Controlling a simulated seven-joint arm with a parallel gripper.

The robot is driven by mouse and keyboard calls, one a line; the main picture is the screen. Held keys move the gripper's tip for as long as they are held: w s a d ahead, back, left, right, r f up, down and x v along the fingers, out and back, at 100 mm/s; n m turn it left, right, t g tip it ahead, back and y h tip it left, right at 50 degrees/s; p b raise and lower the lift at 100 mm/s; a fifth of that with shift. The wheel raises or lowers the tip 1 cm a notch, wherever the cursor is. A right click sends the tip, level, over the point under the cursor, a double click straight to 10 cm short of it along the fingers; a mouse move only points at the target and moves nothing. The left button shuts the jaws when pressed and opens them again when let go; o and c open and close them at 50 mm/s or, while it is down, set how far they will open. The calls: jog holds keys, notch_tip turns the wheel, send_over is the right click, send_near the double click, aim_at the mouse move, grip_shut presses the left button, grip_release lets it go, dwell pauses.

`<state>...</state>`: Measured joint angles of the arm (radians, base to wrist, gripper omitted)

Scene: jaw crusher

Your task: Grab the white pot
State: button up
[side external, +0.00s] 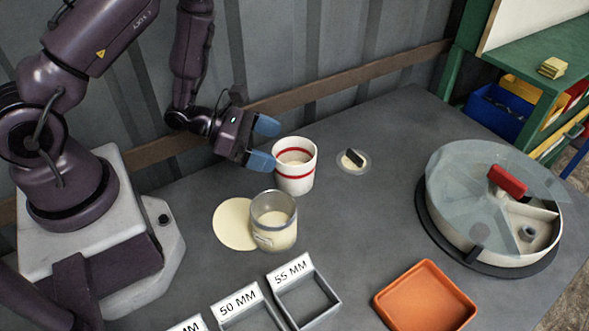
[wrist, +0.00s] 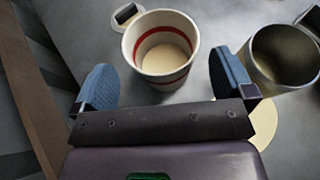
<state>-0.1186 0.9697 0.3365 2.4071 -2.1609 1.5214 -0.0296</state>
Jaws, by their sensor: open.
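The white pot (side external: 295,168) with red bands stands upright on the grey table, with pale contents inside. It also shows in the wrist view (wrist: 160,48), ahead of and between my two blue fingers. My gripper (side external: 264,143) is open and empty, held roughly level at the pot's left side in the side view. In that view one fingertip is close to the pot's rim; I cannot tell if it touches. In the wrist view my gripper (wrist: 160,82) has its fingers spread on either side of the pot's near part.
A glass or metal jar (side external: 273,222) stands close to the pot, near a cream disc (side external: 232,224). A small lid with a dark handle (side external: 353,160) lies behind right.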

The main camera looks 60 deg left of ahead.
aim_at(282, 168)
jog(key=shift+f, duration=1.4)
notch_tip(282, 168, down, 2)
jog(key=shift+f, duration=0.1)
jog(key=shift+x, duration=1.1)
jog(key=shift+w+d+f, duration=0.3)
jog(key=c, duration=0.8)
jog(key=shift+r, duration=0.1)
